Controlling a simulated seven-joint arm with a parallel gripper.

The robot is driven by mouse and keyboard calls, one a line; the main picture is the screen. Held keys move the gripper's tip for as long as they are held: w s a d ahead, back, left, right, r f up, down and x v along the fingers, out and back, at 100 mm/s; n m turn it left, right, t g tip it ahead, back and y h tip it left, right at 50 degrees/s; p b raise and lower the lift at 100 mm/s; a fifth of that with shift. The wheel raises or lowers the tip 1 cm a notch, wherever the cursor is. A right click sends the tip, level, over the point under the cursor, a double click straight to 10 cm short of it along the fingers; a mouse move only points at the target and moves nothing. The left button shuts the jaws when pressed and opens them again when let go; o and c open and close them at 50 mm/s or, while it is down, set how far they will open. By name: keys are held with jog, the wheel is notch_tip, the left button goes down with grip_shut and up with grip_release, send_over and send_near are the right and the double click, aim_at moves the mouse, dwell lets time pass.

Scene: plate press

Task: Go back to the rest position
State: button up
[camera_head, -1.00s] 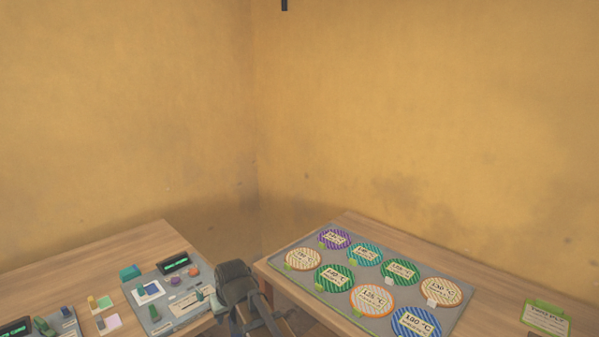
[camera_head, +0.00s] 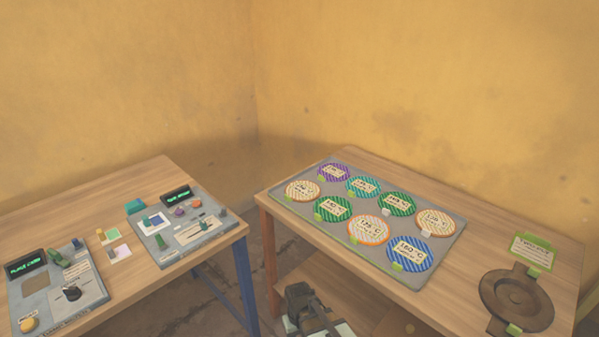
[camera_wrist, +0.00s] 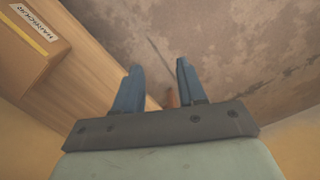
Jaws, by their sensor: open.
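My gripper (camera_wrist: 157,84) shows in the wrist view with its two blue fingers apart and nothing between them. Past the fingers are a mottled floor (camera_wrist: 225,35) and the wooden side of a table. In the head view part of my dark arm shows at the bottom middle, below the front edge of the right table (camera_head: 375,285); the fingers cannot be made out there.
A grey tray (camera_head: 345,245) with several labelled striped discs lies on the right table, beside a dark round holder (camera_head: 517,299) and a green-framed label (camera_head: 532,250). Panels with displays (camera_head: 177,196) stand on the left table (camera_head: 110,195). A gap separates the tables.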

jog(key=s+d+f+m+g, duration=0.1)
jog(key=s+d+f+g, duration=0.1)
jog(key=s+d+f, duration=0.3)
jog(key=s+d+f+m+g, duration=0.1)
jog(key=s+d+f, duration=0.4)
jog(key=s, duration=0.7)
jog(key=s+d+f+m+g, duration=0.2)
jog(key=s+d+f, duration=0.4)
jog(key=s, duration=0.3)
jog(key=shift+s+d+g, duration=0.25)
jog(key=shift+d+g, duration=0.2)
jog(key=shift+g, duration=0.05)
jog(key=shift+r, duration=0.1)
dwell(2.1)
